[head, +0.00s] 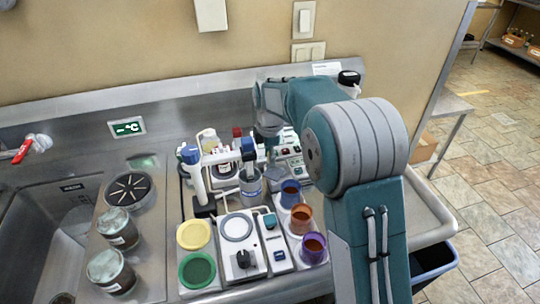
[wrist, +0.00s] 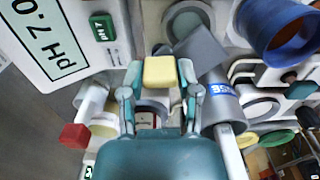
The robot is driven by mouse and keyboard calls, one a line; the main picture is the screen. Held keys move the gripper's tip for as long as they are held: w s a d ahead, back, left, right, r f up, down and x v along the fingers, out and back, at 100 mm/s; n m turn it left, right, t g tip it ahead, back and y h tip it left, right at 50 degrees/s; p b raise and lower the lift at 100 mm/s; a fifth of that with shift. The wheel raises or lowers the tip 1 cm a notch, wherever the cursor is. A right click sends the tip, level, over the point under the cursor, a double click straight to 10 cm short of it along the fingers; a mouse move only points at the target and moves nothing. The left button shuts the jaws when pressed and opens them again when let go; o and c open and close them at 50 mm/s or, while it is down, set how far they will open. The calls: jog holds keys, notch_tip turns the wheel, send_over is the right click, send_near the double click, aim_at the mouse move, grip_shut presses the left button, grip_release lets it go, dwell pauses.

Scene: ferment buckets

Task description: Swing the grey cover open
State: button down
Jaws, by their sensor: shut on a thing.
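The grey cover (wrist: 203,48) shows in the wrist view as a flat, tilted grey plate just right of my fingertips. Below it is a grey bucket (wrist: 222,103) with a blue label, which also shows in the head view (head: 250,188) left of my arm. My gripper (wrist: 160,75) is shut on a small yellow block. This yellow block (wrist: 160,72) sits between the fingertips, close to the cover's left edge. I cannot tell whether it is joined to the cover. In the head view, my arm hides part of this area.
Three coloured cups (head: 301,218) stand right of the bucket. A white stand with a blue cap (head: 190,154) is close on the left. A white device with a dial (head: 241,259) and yellow and green lids (head: 197,270) lie in front. A sink (head: 50,230) is far left.

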aim_at(268, 153)
jog(key=m, duration=0.4)
jog(key=shift+f+m, duration=0.1)
jog(key=shift+m, duration=0.2)
jog(key=m, duration=0.4)
jog(key=shift+m, duration=0.3)
jog(key=shift+c, duration=1.6)
grip_release()
jog(key=shift+w+a, duration=0.1)
notch_tip(268, 153, up, 12)
